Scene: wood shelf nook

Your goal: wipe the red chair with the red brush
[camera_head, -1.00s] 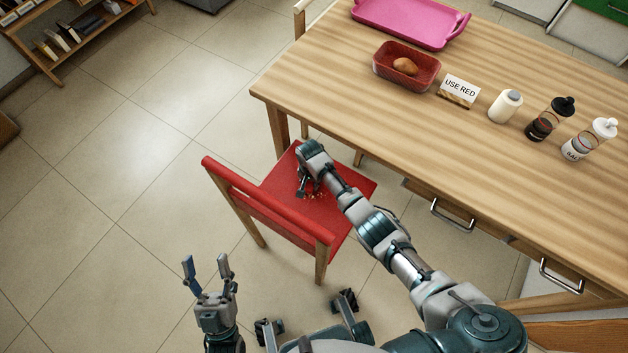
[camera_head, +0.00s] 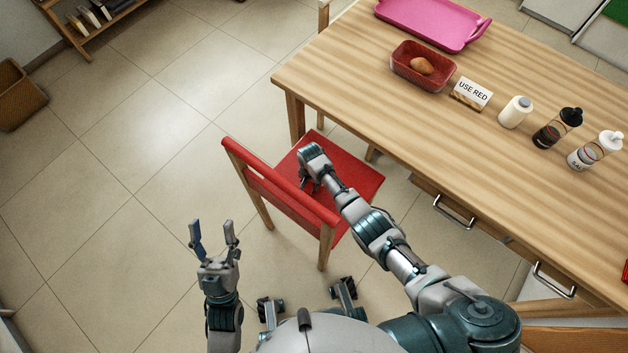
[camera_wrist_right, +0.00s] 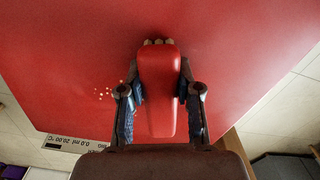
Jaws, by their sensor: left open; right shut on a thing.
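The red chair (camera_head: 360,182) stands by the table's long side, its backrest turned away from the table. My right gripper (camera_head: 310,187) is low over the seat. In the right wrist view my right gripper (camera_wrist_right: 160,95) is shut on the red brush (camera_wrist_right: 160,75), whose bristle end points at the seat (camera_wrist_right: 70,60); I cannot tell whether the bristles touch it. A few light crumbs (camera_wrist_right: 106,94) lie on the seat left of the brush. My left gripper (camera_head: 214,240) is open and empty, left of the chair above the floor.
The wooden table (camera_head: 400,120) holds a pink tray (camera_head: 440,20), a red dish (camera_head: 405,75) with a brown item, a "USE RED" sign (camera_head: 472,93), a white jar (camera_head: 515,112) and two bottles. Drawer handles (camera_head: 455,213) jut out beside my right arm.

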